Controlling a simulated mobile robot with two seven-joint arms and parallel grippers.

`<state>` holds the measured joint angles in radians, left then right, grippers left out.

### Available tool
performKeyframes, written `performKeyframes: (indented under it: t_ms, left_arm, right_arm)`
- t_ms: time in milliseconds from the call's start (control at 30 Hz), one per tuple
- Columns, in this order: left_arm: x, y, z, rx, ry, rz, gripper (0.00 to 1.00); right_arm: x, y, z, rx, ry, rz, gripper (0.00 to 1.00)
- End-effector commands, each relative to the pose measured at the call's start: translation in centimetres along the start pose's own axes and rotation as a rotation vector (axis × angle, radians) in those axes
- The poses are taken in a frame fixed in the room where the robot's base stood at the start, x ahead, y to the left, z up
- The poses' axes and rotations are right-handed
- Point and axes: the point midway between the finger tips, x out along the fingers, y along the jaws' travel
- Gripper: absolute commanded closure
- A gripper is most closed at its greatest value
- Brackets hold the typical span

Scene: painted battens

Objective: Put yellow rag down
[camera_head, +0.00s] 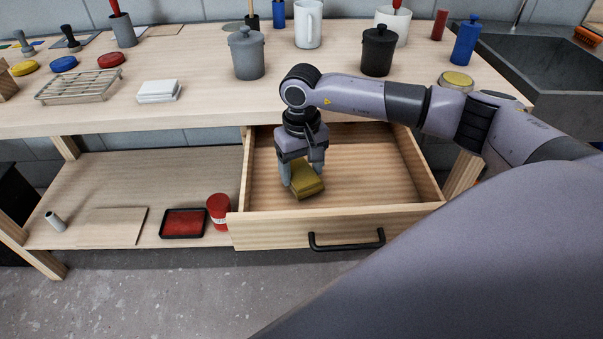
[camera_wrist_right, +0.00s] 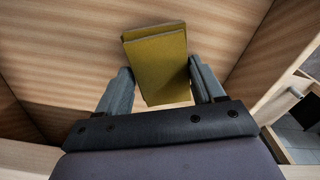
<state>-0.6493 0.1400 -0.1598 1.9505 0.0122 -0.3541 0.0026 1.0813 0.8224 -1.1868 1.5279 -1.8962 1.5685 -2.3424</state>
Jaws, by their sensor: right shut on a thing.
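The yellow rag (camera_head: 306,183) is a folded, olive-yellow block in the open drawer (camera_head: 400,195) under the workbench. My right gripper (camera_head: 302,176) points down into the drawer at its left part. It is shut on the rag, with a finger on each side. In the right wrist view the rag (camera_wrist_right: 157,62) sticks out past the fingertips of the gripper (camera_wrist_right: 160,88), over the drawer's wooden bottom (camera_wrist_right: 60,50). I cannot tell whether the rag touches the bottom. My left gripper is not in view.
The drawer's front carries a black handle (camera_head: 346,240). The drawer's right part is empty. On the bench stand a grey lidded pot (camera_head: 246,55), a black lidded pot (camera_head: 378,52) and white folded cloths (camera_head: 157,91). The lower shelf holds a red tray (camera_head: 184,223) and a red can (camera_head: 219,210).

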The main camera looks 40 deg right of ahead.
Motion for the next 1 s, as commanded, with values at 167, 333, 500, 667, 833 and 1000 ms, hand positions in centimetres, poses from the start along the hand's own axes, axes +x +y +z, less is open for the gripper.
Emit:
performKeyframes:
  t_ms: [167,333,500,667,833,1000]
  left_arm:
    - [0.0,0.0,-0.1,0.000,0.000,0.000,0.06]
    - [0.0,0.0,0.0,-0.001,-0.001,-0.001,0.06]
    - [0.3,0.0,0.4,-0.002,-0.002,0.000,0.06]
    - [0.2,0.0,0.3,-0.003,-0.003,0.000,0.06]
    - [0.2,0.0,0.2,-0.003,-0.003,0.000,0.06]
    - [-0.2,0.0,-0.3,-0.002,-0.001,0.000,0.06]
  right_arm:
    - [2.1,0.0,0.0,0.000,0.000,0.000,0.66]
    - [2.1,0.0,0.0,0.000,0.001,0.000,0.66]
    - [2.6,0.0,0.0,0.000,0.001,0.000,0.66]
    - [2.4,0.0,0.0,0.000,0.000,0.000,0.06]
    - [2.4,0.0,0.0,0.000,0.000,0.000,0.06]
    - [1.8,0.0,0.0,0.000,0.000,0.000,0.06]
